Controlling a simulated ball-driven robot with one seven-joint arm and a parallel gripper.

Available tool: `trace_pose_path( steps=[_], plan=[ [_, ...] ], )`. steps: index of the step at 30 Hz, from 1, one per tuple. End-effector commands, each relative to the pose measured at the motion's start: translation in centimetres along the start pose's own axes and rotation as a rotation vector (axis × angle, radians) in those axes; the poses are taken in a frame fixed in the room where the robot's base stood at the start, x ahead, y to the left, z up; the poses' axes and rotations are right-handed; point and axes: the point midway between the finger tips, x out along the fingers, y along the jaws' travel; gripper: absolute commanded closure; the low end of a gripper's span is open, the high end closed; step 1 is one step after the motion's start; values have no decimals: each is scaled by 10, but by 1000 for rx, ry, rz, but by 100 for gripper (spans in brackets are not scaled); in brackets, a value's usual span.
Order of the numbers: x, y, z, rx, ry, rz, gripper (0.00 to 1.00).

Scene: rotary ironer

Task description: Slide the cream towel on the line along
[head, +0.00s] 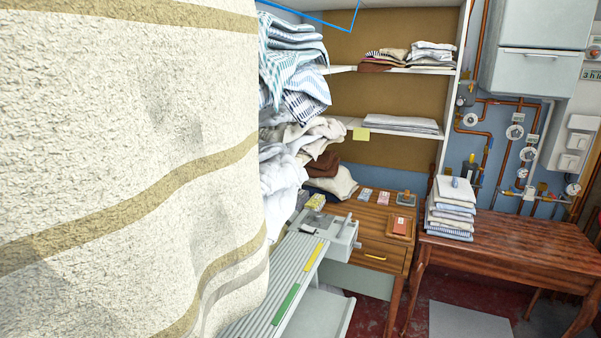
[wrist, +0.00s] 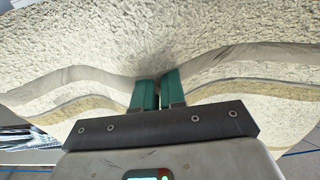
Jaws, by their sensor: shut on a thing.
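The cream towel (head: 110,150) has tan stripes and a rough weave. It hangs very close and fills the left part of the head view. In the wrist view the towel (wrist: 220,35) spreads across the top, with its folds drawn in towards the fingers. My gripper (wrist: 160,92) has two green fingers, close together and shut on the towel. My gripper does not show in the head view. A short stretch of blue line (head: 325,18) shows at the top of the head view. Where the towel meets the line is out of view.
Behind the towel stand a ribbed grey machine (head: 270,285), a heap of folded and loose cloths (head: 295,120) and shelves. A wooden cabinet (head: 378,222) and a table (head: 515,250) with a folded stack (head: 452,208) stand right. Red floor shows between them.

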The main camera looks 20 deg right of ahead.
Motion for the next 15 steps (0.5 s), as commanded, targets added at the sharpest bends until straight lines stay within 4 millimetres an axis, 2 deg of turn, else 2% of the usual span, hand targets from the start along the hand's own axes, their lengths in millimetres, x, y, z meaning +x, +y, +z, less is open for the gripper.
trace_pose_path(
  steps=[3, 13, 14, 15],
  plan=[
    [0, -6, 0, 1, 0, -2, 100],
    [0, -8, 0, 1, 1, -1, 100],
    [0, -8, 0, 1, 1, -1, 87],
    [0, -8, 0, 1, 1, -1, 83]
  ],
)
